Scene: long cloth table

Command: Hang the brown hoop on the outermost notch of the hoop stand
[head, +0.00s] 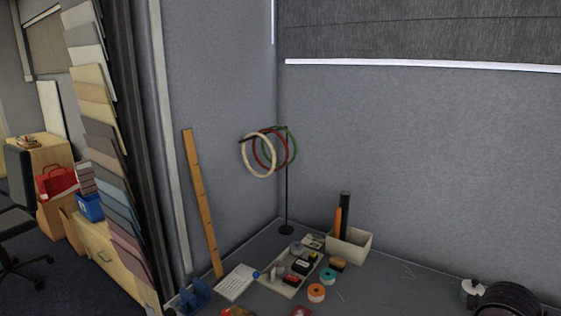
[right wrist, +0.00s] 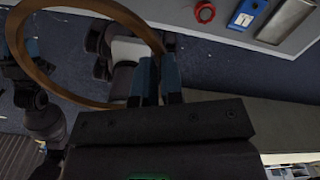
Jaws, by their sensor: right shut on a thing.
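The hoop stand (head: 287,190) is a thin black post on a round base at the table's back corner. Its top arm runs toward the left and carries a cream hoop (head: 244,163), a red hoop (head: 255,147) and a green hoop (head: 295,150). The cream one hangs nearest the arm's left end; the notches are too small to make out. The brown hoop (right wrist: 30,62) shows only in the right wrist view. My right gripper (right wrist: 159,72) is shut on its edge, and the hoop extends to the left, its top cut off by the frame.
A white box (head: 352,245) with upright dark and orange pieces stands right of the stand's base. A tray (head: 276,288) of small items, tape rolls (head: 316,293) and a white card (head: 237,282) lie in front. A wooden ruler (head: 201,200) leans on the wall at left.

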